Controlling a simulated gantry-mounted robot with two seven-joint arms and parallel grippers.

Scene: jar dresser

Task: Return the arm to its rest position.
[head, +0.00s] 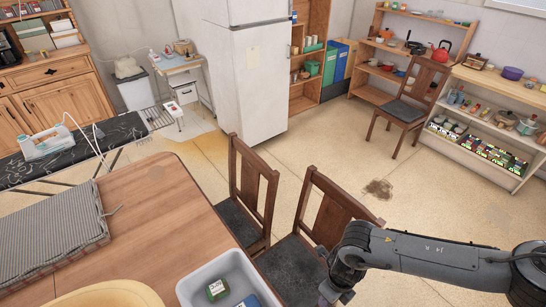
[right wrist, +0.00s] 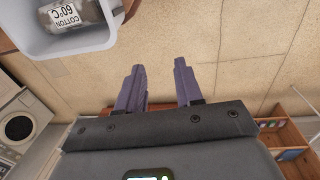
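My right arm comes in from the right in the head view. Its gripper (head: 335,290) hangs low beside the dark chairs, to the right of the table's edge and the grey bin, and its fingers are partly cut off by the bottom edge. My left gripper is in neither view.
A near chair (head: 325,215) and a second chair (head: 252,190) stand along the table. Open floor (head: 330,150) lies beyond, towards the fridge (head: 250,80) and shelves (head: 490,125).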

